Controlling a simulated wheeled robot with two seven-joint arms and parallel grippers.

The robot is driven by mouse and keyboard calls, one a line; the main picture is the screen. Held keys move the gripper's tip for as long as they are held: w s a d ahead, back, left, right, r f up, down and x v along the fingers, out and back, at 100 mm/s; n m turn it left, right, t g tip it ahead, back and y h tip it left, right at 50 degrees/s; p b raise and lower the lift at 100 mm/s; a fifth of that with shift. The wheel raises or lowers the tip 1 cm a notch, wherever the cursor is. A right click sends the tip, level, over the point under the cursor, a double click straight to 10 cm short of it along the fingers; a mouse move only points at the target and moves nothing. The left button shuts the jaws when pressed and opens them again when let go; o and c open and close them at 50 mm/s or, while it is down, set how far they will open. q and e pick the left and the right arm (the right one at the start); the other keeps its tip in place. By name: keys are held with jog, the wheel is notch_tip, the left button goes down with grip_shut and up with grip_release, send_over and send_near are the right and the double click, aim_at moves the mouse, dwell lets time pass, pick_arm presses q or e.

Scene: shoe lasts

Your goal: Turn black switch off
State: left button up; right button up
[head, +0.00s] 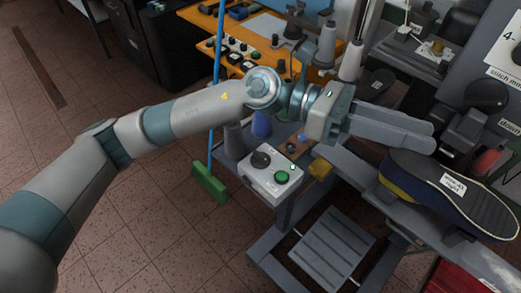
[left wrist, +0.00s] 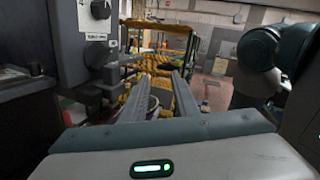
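A black round switch (head: 262,160) sits on top of a pale control box (head: 270,176), beside a green button (head: 282,177). My left arm reaches across the head view above and behind this box. My left gripper (head: 432,138) points right, away from the box, above a dark shoe (head: 455,192) with a white label. Its fingers are parted in the left wrist view (left wrist: 162,76), with nothing seen between them. Black knobs also show on the grey machine panel at the right (head: 493,95). My right gripper is not in view.
A grey bench with a slatted lower shelf (head: 335,247) stands below the box. An orange table (head: 262,32) with thread cones and small parts is behind. A green broom (head: 210,184) stands left of the box.

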pick_arm(q)
notch_tip(320, 180, down, 8)
jog(key=w+a+m+t+y, duration=0.1)
jog(key=a+m+y, duration=0.25)
jog(key=y, duration=0.25)
jog(key=m+t+y, duration=0.4)
jog(key=t+y, duration=0.3)
jog(key=y, duration=0.4)
send_over(261, 155)
notch_tip(261, 155, down, 4)
jog(key=shift+a+r+n, duration=0.1)
jog(key=shift+r+n, duration=0.1)
jog(key=shift+n, duration=0.05)
jog(key=shift+f, duration=0.15)
notch_tip(261, 155, down, 16)
jog(key=p, duration=0.7)
jog(key=shift+f, duration=0.55)
